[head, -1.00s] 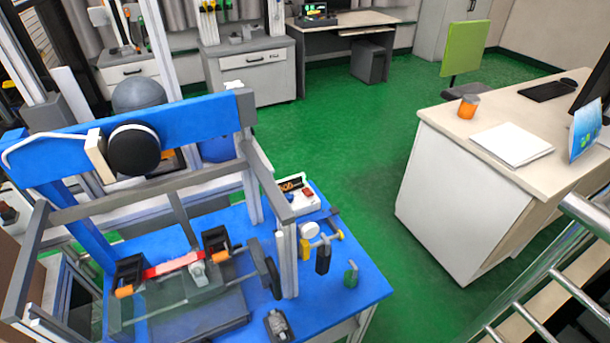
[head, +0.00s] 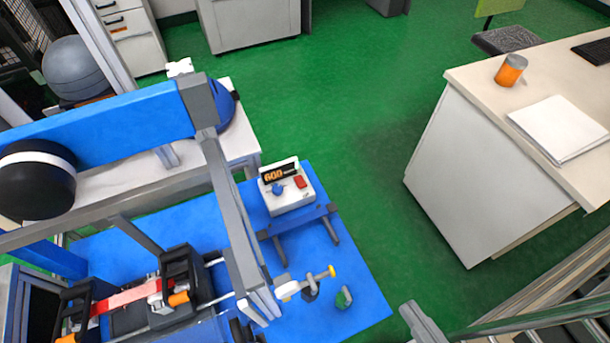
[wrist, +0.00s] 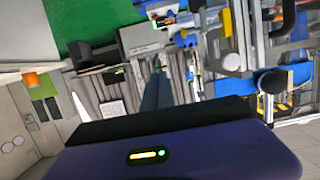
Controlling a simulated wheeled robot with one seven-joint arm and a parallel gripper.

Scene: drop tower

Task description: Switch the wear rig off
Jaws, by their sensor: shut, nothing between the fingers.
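A white control box (head: 290,198) stands at the far edge of the blue bench in the head view. It carries a lit orange display (head: 280,173) that seems to read 600, a blue knob (head: 278,189) and a red switch (head: 300,182). The switch's position is too small to tell. The box also seems to show at the top of the wrist view (wrist: 160,9). My gripper (wrist: 155,78) shows in the wrist view with its dark fingers together, empty and apart from the box. I cannot make it out in the head view.
A grey and blue frame (head: 228,205) with a clamped red strip (head: 128,296) stands left of the box. A small clamp (head: 305,285) and a green piece (head: 343,297) lie in front. A white desk (head: 450,180) stands right across green floor. Metal rails (head: 540,318) cross the lower right.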

